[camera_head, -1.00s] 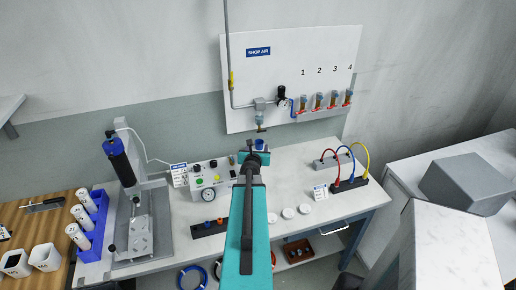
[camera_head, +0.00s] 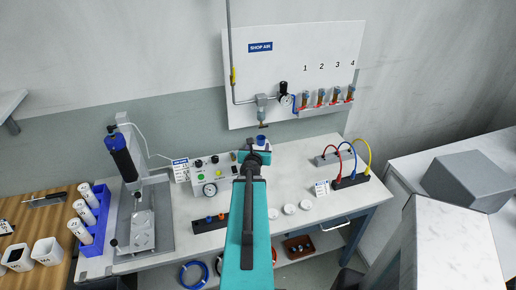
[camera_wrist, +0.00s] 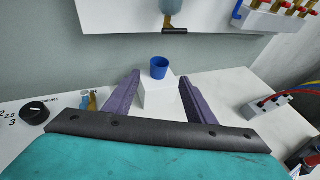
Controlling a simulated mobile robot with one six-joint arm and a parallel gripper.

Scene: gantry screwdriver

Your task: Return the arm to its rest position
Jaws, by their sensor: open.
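My teal arm reaches forward over the workbench (camera_head: 300,155) in the head view, and its far end hides most of my gripper there. In the wrist view my gripper (camera_wrist: 158,98) is open, with two purple fingers apart and nothing held between them. A white block (camera_wrist: 158,97) shows in the gap between the fingers, with a blue cup (camera_wrist: 159,68) on or behind it. The cup also shows just past the arm's end in the head view (camera_head: 261,140). I cannot tell how far the fingertips are from the block.
A SHOP AIR panel (camera_head: 290,60) stands behind the bench, with a hanging fitting (camera_head: 262,115). A control box with a gauge (camera_head: 208,182) and a screwdriver stand (camera_head: 125,160) are left of the arm.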

